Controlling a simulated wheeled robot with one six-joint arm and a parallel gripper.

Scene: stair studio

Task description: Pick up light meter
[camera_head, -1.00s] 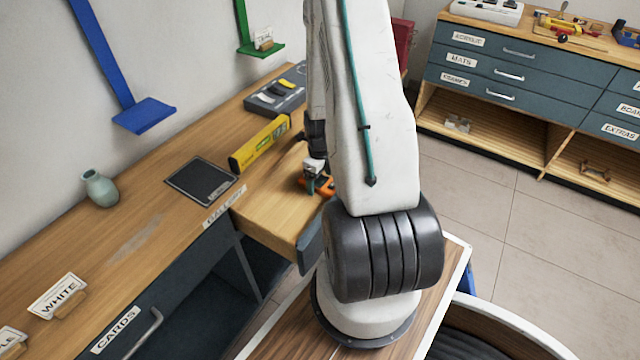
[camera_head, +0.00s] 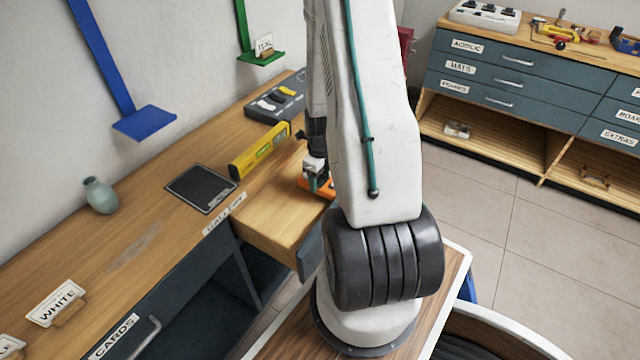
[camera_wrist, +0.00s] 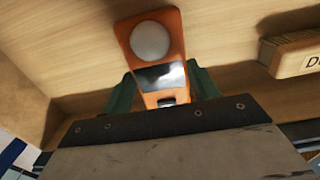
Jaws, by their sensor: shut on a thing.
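The light meter is an orange device with a white dome and a dark screen. It lies between the green fingers of my gripper (camera_wrist: 162,92) in the wrist view, and the light meter (camera_wrist: 175,22) extends beyond the fingertips. My gripper is shut on the light meter.
A green vase (camera_head: 101,196) stands left. A wooden label block (camera_wrist: 291,55) is near the meter in the wrist view.

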